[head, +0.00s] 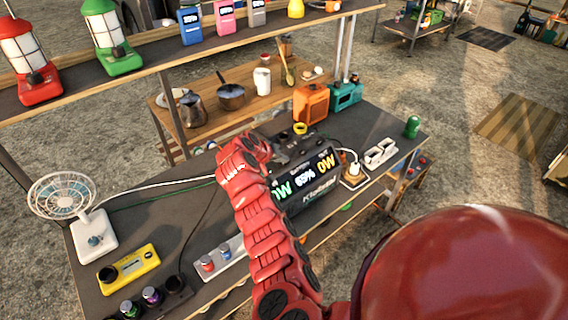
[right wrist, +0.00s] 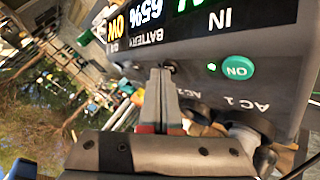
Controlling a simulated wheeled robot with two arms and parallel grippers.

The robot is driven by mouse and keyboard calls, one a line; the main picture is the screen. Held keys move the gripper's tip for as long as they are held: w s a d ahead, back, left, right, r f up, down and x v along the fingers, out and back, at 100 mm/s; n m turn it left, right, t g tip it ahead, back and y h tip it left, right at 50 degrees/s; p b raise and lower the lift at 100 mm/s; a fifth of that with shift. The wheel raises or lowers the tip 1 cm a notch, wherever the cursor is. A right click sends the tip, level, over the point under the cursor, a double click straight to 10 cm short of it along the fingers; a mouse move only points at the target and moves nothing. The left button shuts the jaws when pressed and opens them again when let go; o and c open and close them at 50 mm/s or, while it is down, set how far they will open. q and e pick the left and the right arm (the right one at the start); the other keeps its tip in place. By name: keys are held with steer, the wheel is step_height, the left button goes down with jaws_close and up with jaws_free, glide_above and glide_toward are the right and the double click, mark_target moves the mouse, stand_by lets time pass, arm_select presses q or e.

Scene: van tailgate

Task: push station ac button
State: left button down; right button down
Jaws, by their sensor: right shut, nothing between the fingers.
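The power station (head: 312,200) is a dark box on the grey table, its display lit with green, white and yellow figures. In the right wrist view the station's front panel (right wrist: 290,65) is close and turned nearly upside down. A round green AC button (right wrist: 237,67) marked ON sits on it, with a small lit green lamp beside it and AC 1 lettering nearby. My right gripper (right wrist: 160,75) is shut and empty in front of the panel, its tips left of the button and apart from it. In the head view my red right arm hides the station's left part. My left gripper is out of view.
A white fan (head: 92,232), a yellow device (head: 128,268) and several small cans stand on the table's left part. A white plug (head: 354,170) and a green object (head: 412,127) are to the right. A shelf with lanterns (head: 105,35) runs above the back.

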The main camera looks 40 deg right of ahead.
mark_target(282, 166)
steer(key=shift+f, duration=0.2)
steer(key=shift+r, duration=0.6)
steer(key=shift+r, duration=0.15)
step_height(282, 166, up, 6)
steer(key=shift+f+p, duration=0.1)
steer(key=shift+p, duration=0.5)
stand_by(0.5)
